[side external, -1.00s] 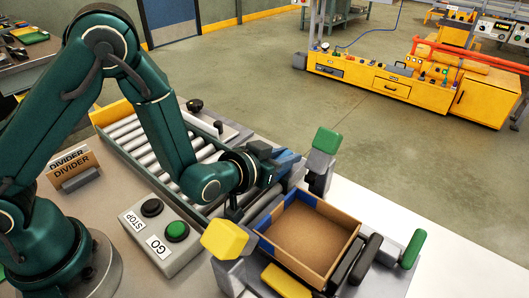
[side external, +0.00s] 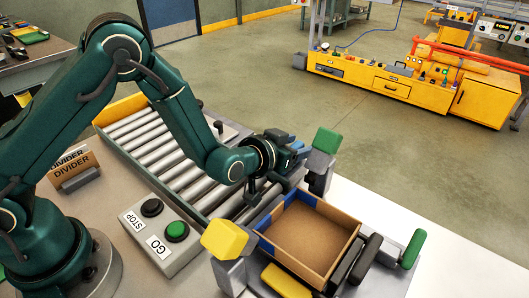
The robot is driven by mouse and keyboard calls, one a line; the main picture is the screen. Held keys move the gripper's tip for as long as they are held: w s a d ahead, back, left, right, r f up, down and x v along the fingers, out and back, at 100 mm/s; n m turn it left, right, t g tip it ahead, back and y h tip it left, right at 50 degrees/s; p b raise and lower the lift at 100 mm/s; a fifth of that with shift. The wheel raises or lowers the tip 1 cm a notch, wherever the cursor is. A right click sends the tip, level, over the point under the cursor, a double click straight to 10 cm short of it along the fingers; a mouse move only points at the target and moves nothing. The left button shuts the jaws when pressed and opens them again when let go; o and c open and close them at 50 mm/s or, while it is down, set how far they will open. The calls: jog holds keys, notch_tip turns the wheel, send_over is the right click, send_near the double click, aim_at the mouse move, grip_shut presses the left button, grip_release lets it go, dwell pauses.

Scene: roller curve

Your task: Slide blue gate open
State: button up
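A small blue piece (side external: 297,144), which looks like the handle of the blue gate, shows at the far side of the roller conveyor, mostly hidden behind my gripper. My gripper (side external: 285,157) is right at it, at the conveyor end near the green-topped post. I cannot tell whether the fingers touch it or how far apart they are. The gate's panel is hidden, so how far open it stands is unclear.
An open cardboard box (side external: 312,234) with a blue strip on its left side sits just beyond the rollers (side external: 165,150). Around it are a yellow-topped post (side external: 224,238), a green-topped post (side external: 327,141) and black pads (side external: 366,258). A STOP/GO button box (side external: 163,238) stands in front.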

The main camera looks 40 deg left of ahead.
aim_at(294, 145)
jog(key=shift+s, duration=0.1)
jog(key=shift+v, duration=2.5)
jog(key=shift+a, duration=0.1)
jog(key=s+a+r+n+t, duration=0.1)
jog(key=a+r, duration=0.2)
jog(key=r, duration=0.6)
jog(key=s+a+r+n, duration=0.1)
jog(key=s+a+r, duration=0.15)
jog(key=r, duration=0.65)
jog(key=s+a+f+m+g, duration=0.1)
jog(key=s+f+g, duration=0.3)
jog(key=s, duration=0.6)
jog(key=s+a+f+m+g, duration=0.1)
jog(key=s+f+g, duration=0.4)
jog(key=s, duration=0.5)
jog(key=shift+a, duration=0.55)
